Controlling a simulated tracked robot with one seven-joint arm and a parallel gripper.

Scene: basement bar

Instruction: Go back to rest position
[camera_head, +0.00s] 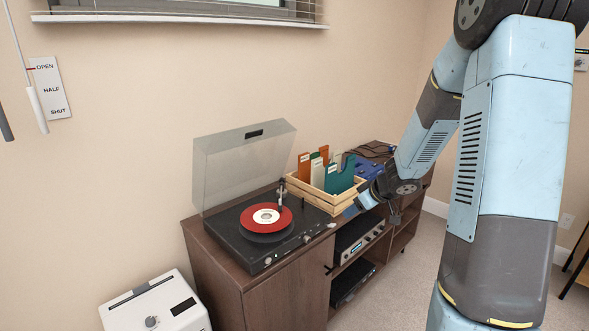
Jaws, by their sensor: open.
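My blue and grey arm comes down from the upper right of the head view. My gripper (358,206) is at the front edge of the wooden cabinet, just in front of the crate and right of the turntable. It looks small and partly turned away; its jaws are apart, and I see nothing held in it. The turntable (240,232) sits on the cabinet with its clear lid raised. A red record (252,218) with a white label lies on its platter.
A wooden crate (318,200) with several coloured dividers stands on the brown cabinet (272,300). A white box-shaped appliance (156,305) stands at lower left. Blind wands (36,108) hang at far left. Carpet is clear right of the cabinet.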

